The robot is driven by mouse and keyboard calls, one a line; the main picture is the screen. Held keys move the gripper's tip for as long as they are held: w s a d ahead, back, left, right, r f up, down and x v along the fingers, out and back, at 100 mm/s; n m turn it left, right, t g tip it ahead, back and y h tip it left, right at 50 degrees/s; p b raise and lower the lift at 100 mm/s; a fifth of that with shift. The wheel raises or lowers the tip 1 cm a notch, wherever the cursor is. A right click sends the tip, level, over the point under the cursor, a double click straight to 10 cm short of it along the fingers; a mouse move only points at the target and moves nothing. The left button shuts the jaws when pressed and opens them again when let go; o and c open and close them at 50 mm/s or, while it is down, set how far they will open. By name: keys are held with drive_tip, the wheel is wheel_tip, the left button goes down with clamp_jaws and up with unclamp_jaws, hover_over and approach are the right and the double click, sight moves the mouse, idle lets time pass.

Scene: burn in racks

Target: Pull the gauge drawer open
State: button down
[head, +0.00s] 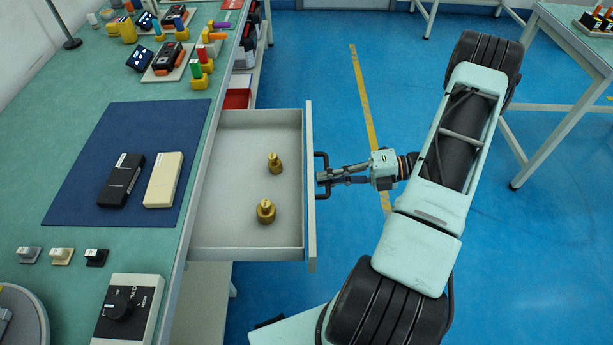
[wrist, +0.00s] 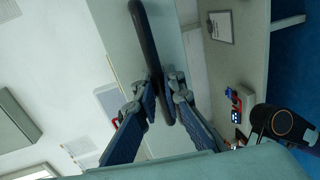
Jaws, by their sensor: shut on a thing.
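The gauge drawer (head: 230,222) is pulled out from the green bench in the head view, with its inside showing. Two brass weights, a smaller one (head: 274,163) and a larger one (head: 266,211), stand in it. The drawer's dark bar handle (head: 320,160) is on its front panel. My gripper (head: 324,178) is at the handle, to the right of the drawer front. In the wrist view the fingers (wrist: 160,98) are closed around the dark handle (wrist: 145,40). Part of the handle is hidden by the fingers.
A blue mat (head: 80,190) on the bench (head: 60,125) carries a black and a cream device. A dial box (head: 130,312) stands at the near edge. Another table (head: 570,45) stands at right.

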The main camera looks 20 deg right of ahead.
drive_tip(key=shift+v, duration=0.95)
drive_tip(key=shift+f, duration=0.2)
drive_tip(key=c, duration=2.3)
unclamp_jaws()
drive_tip(key=shift+d, duration=0.1)
drive_tip(key=v, duration=1.1)
drive_tip(key=shift+s+d+r, duration=0.1)
drive_tip(key=shift+d, duration=0.3)
